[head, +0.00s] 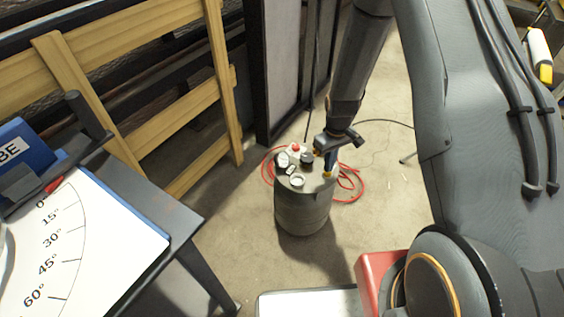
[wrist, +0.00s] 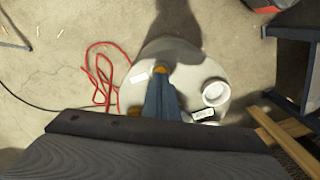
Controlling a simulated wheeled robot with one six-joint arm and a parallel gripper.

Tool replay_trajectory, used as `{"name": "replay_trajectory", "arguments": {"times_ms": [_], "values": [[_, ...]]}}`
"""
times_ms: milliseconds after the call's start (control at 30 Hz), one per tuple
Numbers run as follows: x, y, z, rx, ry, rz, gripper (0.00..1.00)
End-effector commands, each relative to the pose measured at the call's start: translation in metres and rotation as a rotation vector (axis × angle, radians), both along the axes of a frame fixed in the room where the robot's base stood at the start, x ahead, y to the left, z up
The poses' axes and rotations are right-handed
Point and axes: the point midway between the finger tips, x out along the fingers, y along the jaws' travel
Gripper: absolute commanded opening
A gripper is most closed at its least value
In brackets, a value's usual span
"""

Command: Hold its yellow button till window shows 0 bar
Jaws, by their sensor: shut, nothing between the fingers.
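A grey-green drum-shaped tank (head: 302,212) stands on the floor with fittings on its pale top; the top also shows in the wrist view (wrist: 183,52). My gripper (head: 328,172) points down over the right part of the top, its blue fingers shut and empty. A small yellow-orange spot (wrist: 160,70) shows right at the fingertips; it looks like the yellow button, mostly hidden by the fingers. I cannot tell whether the fingertips press it. A small dark-framed window (wrist: 203,114) lies near the rim in the wrist view; its reading is too small to read.
The top also bears a round gauge (head: 283,160), a red knob (head: 295,147), a black cap (head: 307,158) and a white ring (head: 297,181). A red hose (head: 350,184) lies coiled around the tank.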

Motion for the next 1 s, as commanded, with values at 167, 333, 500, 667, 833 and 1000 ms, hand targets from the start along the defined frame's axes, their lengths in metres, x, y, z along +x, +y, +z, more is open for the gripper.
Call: {"name": "replay_trajectory", "arguments": {"times_ms": [167,333,500,667,833,1000], "values": [[0.0,0.0,0.0,0.0,0.0,0.0,0.0],[0.0,0.0,0.0,0.0,0.0,0.0,0.0],[0.0,0.0,-0.002,0.0,0.0,0.0,0.0],[0.0,0.0,-0.006,0.0,0.0,0.0,0.0],[0.0,0.0,-0.009,0.0,0.0,0.0,0.0],[0.0,0.0,-0.012,0.0,0.0,0.0,0.0]]}}
